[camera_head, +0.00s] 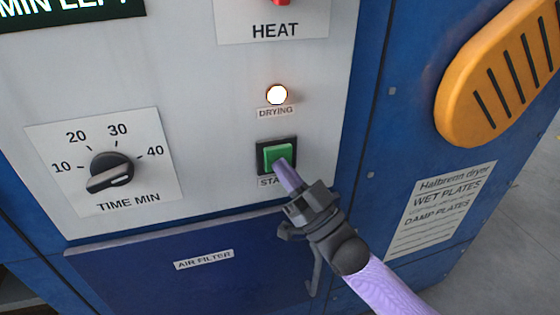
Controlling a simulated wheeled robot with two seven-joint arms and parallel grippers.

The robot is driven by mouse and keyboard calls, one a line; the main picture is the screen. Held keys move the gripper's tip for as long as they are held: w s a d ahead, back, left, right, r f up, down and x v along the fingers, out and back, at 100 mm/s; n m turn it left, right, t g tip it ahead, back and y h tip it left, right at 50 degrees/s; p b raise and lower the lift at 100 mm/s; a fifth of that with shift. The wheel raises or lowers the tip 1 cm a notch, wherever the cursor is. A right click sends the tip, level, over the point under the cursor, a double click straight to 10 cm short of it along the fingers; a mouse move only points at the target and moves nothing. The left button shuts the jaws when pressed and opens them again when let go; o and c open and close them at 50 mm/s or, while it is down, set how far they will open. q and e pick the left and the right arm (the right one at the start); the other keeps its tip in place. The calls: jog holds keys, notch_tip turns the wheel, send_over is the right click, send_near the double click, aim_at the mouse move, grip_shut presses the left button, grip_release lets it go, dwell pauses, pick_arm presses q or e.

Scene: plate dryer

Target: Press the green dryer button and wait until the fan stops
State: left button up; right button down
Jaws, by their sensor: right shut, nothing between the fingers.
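The green dryer button (273,152) sits in a dark square frame on the light grey control panel. My right gripper (285,166) is shut with nothing between its fingers. Its purple fingertips overlap the lower right part of the button and appear to touch it; how far the button is pressed in I cannot tell. The gripper also covers part of the START label below the button. The round DRYING lamp (277,95) above the button is lit bright white with an orange rim. The fan is not recognisable in this view. My left gripper is not in view.
A black TIME MIN dial (111,172) is at the left of the panel. A red control (281,2) above HEAT is cut off by the top edge. The blue AIR FILTER door (150,270) lies below. An orange slotted part (500,75) juts out at the upper right.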

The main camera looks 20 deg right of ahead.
dwell(0.3)
jog(key=shift+s+p, duration=0.65)
jog(key=shift+s, duration=0.25)
jog(key=s+p, duration=0.3)
jog(key=s, duration=0.2)
jog(key=shift+d, duration=0.15)
